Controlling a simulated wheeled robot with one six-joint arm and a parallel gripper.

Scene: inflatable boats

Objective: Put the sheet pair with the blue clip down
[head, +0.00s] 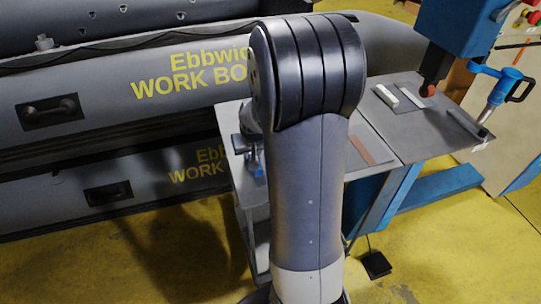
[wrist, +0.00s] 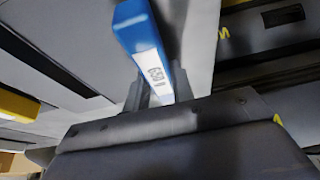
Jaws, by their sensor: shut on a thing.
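The blue clip (wrist: 134,28) is large in the wrist view, with a white printed label on its face. My gripper (wrist: 160,88) is shut on the blue clip, with its dark fingers on either side of it. In the head view my arm covers most of the gripper; a small blue part (head: 257,161) shows left of the arm, over the near left part of the grey table (head: 240,196). I cannot clearly make out the sheet pair, or whether it touches the table.
Grey inflatable boats (head: 110,98) lie stacked at the left, close to the table. A brown strip (head: 372,148) and white pieces (head: 386,96) lie on the table's right part. A blue machine (head: 458,35) and a blue hand tool (head: 500,85) stand at the right. A yellow thing (wrist: 18,104) shows in the wrist view.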

